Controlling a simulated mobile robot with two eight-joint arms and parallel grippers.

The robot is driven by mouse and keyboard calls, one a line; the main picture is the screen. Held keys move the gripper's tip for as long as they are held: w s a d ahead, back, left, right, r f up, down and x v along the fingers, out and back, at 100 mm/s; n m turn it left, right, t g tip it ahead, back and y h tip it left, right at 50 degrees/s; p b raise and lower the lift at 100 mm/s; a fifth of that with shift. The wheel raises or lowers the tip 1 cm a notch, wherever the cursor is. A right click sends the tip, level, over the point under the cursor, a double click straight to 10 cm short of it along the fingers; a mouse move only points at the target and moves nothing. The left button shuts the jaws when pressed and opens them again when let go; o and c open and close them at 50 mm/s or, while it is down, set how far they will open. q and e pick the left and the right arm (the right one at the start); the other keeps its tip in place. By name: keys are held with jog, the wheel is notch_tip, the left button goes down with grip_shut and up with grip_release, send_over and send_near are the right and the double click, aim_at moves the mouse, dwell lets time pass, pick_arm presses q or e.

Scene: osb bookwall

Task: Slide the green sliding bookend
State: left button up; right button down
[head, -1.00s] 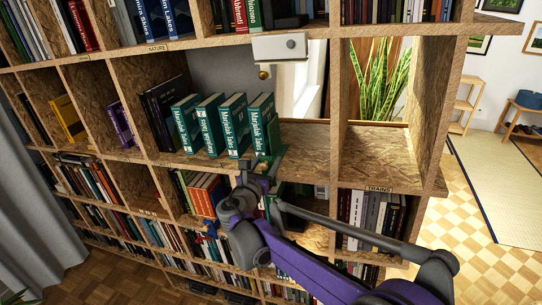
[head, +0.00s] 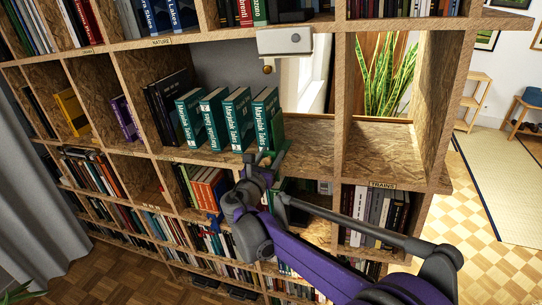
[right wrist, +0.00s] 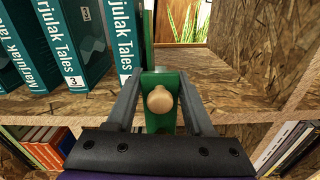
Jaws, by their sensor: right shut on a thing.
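The green sliding bookend (head: 278,130) stands upright on the shelf, just right of a row of teal "Marjulak Tales" books (head: 237,122). The books lean and have gaps between them. My right gripper (head: 272,159) is at the shelf's front edge by the bookend. In the right wrist view its fingers are on both sides of the bookend's green front (right wrist: 158,121), shut on it. A round wooden knob (right wrist: 160,98) shows between the fingers. The arm partly hides the bookend in the head view. My left gripper is out of view.
The shelf board (head: 308,158) right of the bookend is bare up to an upright divider (head: 343,90). Black books (head: 168,105) lean at the left of the same compartment. A white box (head: 284,41) hangs above. More books fill the shelves below.

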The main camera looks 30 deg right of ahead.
jog(key=shift+s+d, duration=0.1)
jog(key=s+d, duration=0.2)
jog(key=shift+s+d+r, duration=0.15)
jog(key=shift+s+r, duration=0.1)
jog(key=shift+s, duration=0.05)
jog(key=c, duration=0.7)
grip_release()
jog(key=shift+w, duration=0.1)
jog(key=shift+f, duration=0.1)
jog(key=v, duration=1)
jog(key=shift+s+a+b, duration=0.25)
jog(key=shift+s+b, duration=0.05)
jog(key=shift+b, duration=0.05)
